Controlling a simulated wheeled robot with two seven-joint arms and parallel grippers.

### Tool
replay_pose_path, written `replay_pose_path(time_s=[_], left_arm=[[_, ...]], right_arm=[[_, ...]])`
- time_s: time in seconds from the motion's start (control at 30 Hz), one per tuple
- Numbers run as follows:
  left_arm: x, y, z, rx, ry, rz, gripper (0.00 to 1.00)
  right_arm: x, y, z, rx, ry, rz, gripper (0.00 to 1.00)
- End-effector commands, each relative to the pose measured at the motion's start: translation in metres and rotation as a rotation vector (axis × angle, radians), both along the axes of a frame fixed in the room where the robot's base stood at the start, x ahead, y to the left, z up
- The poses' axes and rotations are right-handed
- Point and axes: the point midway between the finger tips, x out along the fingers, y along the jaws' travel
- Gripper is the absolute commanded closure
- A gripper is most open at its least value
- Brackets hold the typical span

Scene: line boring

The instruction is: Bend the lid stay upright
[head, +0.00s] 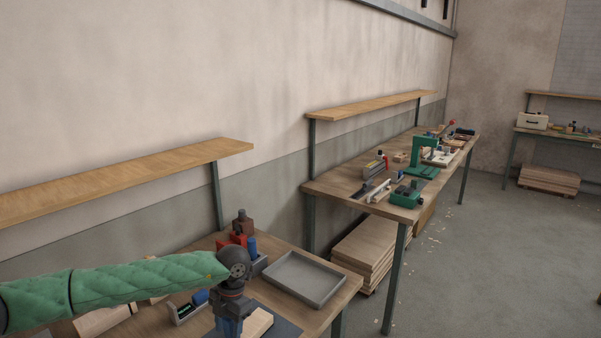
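I cannot make out a lid stay in the head view. My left arm, in a green quilted sleeve, reaches in from the left over the near bench (335,302). Its dark wrist points down, and the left gripper (228,326) is cut off by the bottom edge, so its fingertips and anything between them are hidden. A light wooden block (257,323) lies on a dark mat just right of it. My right gripper is not in view.
An empty grey tray (303,278) lies right of my wrist. Red and blue items (240,236) stand behind it. A farther bench (335,182) holds a green press (424,158) and a green box (405,197). Stacked boards (368,250) lie below. The floor at right is mostly clear.

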Motion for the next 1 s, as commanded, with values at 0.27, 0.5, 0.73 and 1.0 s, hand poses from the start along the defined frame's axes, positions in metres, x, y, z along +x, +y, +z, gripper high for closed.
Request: replay_pose_path(time_s=[0.27, 0.5, 0.73, 1.0], left_arm=[[0.003, -0.002, 0.015, 0.000, -0.001, 0.000, 0.51], [0.006, -0.004, 0.029, -0.001, -0.002, 0.000, 0.51], [0.008, -0.005, 0.041, -0.001, -0.001, 0.000, 0.51], [0.011, -0.007, 0.056, -0.001, -0.001, 0.000, 0.51]], right_arm=[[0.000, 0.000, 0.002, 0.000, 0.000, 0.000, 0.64], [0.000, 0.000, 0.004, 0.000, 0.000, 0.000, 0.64], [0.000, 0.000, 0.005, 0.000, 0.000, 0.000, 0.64], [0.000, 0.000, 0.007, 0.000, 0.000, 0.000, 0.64]])
